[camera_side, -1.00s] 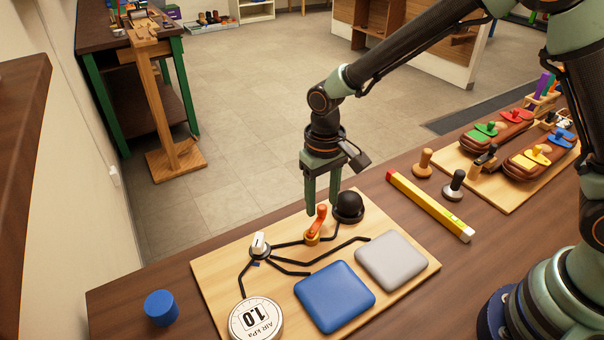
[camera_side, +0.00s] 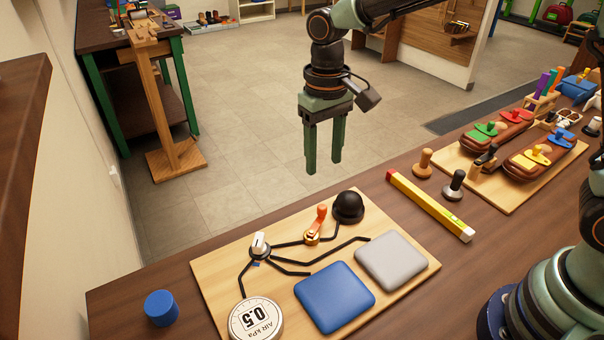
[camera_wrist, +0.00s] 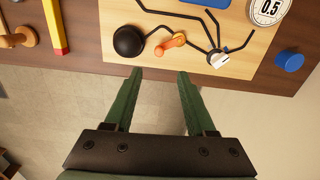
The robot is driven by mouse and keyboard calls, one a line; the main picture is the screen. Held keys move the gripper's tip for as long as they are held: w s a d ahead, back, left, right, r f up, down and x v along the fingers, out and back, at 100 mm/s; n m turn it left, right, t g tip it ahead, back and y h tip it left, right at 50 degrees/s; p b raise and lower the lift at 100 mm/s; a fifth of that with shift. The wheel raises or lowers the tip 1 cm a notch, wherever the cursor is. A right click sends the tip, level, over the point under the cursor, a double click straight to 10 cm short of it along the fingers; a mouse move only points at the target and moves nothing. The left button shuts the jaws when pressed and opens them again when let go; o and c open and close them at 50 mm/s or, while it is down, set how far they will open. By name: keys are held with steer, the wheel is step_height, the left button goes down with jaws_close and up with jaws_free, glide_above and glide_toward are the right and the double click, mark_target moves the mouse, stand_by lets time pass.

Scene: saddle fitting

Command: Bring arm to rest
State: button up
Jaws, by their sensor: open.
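My gripper (camera_side: 324,160) is open and empty, raised well above and behind the wooden board (camera_side: 213,275) in the side view. Its two green fingers are apart, and the wrist view shows them (camera_wrist: 160,78) with nothing between. On the board stand a black bulb (camera_side: 348,207), an orange lever (camera_side: 316,224), a white knob (camera_side: 259,245), a blue pad (camera_side: 334,297), a grey pad (camera_side: 391,260) and a round gauge (camera_side: 256,320) reading 0.5. Black tubes join these parts. The fingers touch none of them.
A blue cylinder (camera_side: 161,308) stands left of the board. A second board (camera_side: 506,201) holds brown saddle-like pieces with coloured parts. The space around my raised gripper looks clear.

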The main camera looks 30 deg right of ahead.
steer(key=s+d+r+t, duration=0.3)
steer(key=s+d+r, duration=0.1)
steer(key=d, duration=0.3)
steer(key=s+d+r+t, duration=0.2)
steer(key=s+d+r, duration=0.2)
steer(key=s+d, duration=0.3)
steer(key=shift+s+d+t, duration=0.2)
steer(key=shift+d+t, duration=0.2)
steer(key=shift+d, duration=0.2)
